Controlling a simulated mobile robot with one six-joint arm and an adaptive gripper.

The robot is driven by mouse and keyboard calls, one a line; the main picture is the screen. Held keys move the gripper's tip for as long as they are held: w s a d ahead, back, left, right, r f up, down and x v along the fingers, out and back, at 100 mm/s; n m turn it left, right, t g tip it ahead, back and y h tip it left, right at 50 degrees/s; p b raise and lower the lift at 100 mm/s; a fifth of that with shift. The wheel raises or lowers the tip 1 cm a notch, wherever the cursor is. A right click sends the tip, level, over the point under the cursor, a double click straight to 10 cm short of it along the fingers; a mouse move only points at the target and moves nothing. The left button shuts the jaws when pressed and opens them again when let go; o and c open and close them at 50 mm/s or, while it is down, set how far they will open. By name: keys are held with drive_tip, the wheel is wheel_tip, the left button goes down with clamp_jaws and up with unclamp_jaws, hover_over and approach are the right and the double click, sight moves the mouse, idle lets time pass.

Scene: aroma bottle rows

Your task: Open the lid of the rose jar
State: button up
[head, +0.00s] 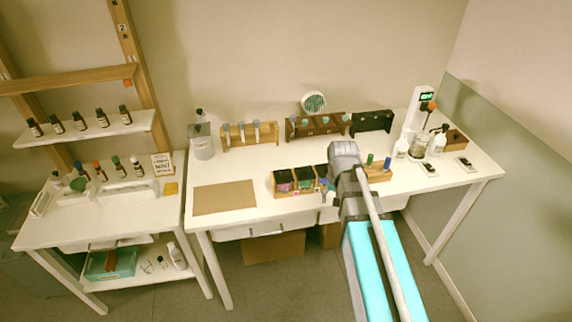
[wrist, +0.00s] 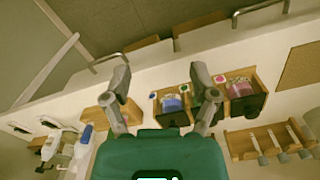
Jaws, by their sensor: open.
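One box holds pink contents (head: 284,187). In the wrist view, the box with pink contents (wrist: 241,89) is right of my gripper, and a box with blue contents (wrist: 172,104) is beyond the gap between the fingers.
A brown mat (head: 224,197) lies left of the rack. Wooden vial racks (head: 249,136) stand along the back. A small wooden block (head: 378,174) with bottles is right of my arm. A glass beaker (head: 419,146) and white bottles stand farther right. The table's front edge is close to the rack.

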drive_tip(key=w+a+r+p, duration=0.55)
drive_tip(key=w+a, duration=0.35)
drive_tip(key=w, duration=0.2)
wheel_tip(320, 180, up, 4)
drive_tip(key=m+p, duration=0.1)
drive_tip(key=p, duration=0.1)
hover_over(284, 171)
drive_tip(key=shift+f, duration=0.15)
drive_tip(key=shift+f, duration=0.2)
wheel_tip(284, 171, down, 13)
drive_tip(key=b, duration=1.3)
drive_tip(key=shift+f, duration=0.2)
clamp_jaws()
